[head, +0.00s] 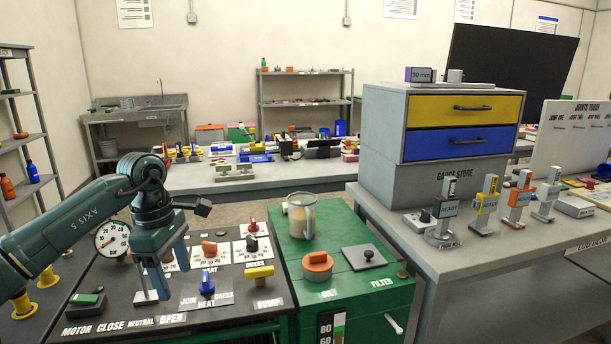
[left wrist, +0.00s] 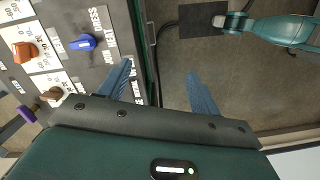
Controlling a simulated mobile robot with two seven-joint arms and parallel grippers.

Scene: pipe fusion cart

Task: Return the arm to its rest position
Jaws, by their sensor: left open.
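My left arm (head: 75,229) comes in from the left in the head view and reaches over the dark control panel. My left gripper (head: 167,274) points down above the panel, with its two blue fingers apart and nothing between them. In the left wrist view the fingers (left wrist: 160,88) are spread, with the panel's edge and the floor behind them. The blue JOIN/HEAT knob (head: 207,284) stands upright just right of the gripper in the head view. It also shows beyond the left finger in the left wrist view (left wrist: 83,43), apart from it. My right gripper is not seen.
The panel carries a gauge (head: 112,239), a green switch (head: 87,299), orange knob (head: 209,248) and yellow DUMP handle (head: 259,273). A green cabinet (head: 375,311) with a clear jug (head: 301,216) adjoins it. A grey bench (head: 470,262) stands right.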

